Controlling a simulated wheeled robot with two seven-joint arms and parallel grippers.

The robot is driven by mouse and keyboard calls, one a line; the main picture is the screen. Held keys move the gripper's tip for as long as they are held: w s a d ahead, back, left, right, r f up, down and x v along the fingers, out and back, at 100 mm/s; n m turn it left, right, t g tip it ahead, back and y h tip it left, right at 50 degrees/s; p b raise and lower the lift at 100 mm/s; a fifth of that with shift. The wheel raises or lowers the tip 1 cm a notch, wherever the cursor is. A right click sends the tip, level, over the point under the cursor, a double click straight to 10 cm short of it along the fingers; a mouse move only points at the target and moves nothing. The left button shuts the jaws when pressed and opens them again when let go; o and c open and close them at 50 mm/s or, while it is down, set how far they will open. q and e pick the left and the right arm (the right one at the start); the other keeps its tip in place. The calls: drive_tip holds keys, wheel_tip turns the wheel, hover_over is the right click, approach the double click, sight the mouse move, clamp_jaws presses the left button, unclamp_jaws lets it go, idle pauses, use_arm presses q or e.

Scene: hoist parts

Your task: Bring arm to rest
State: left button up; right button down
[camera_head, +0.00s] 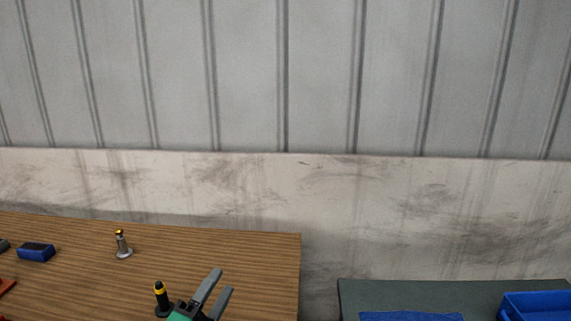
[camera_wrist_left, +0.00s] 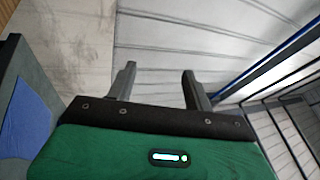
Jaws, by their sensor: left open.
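My left gripper (camera_head: 218,290) shows at the bottom of the head view, over the right end of the wooden table. Its two grey fingers are apart with nothing between them. In the left wrist view the gripper (camera_wrist_left: 158,80) is also open and empty, with the wall behind its fingers. The rest of the left arm is below the head view. My right gripper is in neither view.
The wooden table (camera_head: 215,250) holds a small silver part (camera_head: 122,245), a black-and-yellow part (camera_head: 161,298) beside my gripper and a blue block (camera_head: 36,252). At right, a dark table (camera_head: 350,292) bears a blue mat (camera_head: 410,316) and a blue bin (camera_head: 540,296). A gap separates the tables.

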use_arm(q)
drive_tip(key=s+a+f+n+g+y, duration=0.4)
drive_tip(key=s+a+f+n+y, duration=0.1)
drive_tip(key=f+n, duration=0.35)
drive_tip(key=s+a+f+n+g+y, duration=0.45)
drive_tip(key=f+n, duration=0.25)
drive_tip(key=f, duration=0.3)
drive_tip(key=s+f+n+g, duration=0.2)
drive_tip(key=s+f+g, duration=0.25)
drive_tip(key=s, duration=0.45)
drive_tip(key=s+f+n+g, duration=0.3)
drive_tip(key=s+f, duration=0.2)
drive_tip(key=s, duration=0.4)
wheel_tip(320, 180, down, 31)
drive_tip(key=g, duration=0.2)
drive_tip(key=s+a+f, duration=0.1)
drive_tip(key=s+f, duration=0.9)
drive_tip(key=s+a+f+g, duration=0.1)
drive_tip(key=s+a+f, duration=0.1)
drive_tip(key=s+f, duration=0.7)
drive_tip(key=shift+s+a+f+m, duration=0.25)
drive_tip(key=shift+s+f+m, duration=0.1)
drive_tip(key=shift+s, duration=0.1)
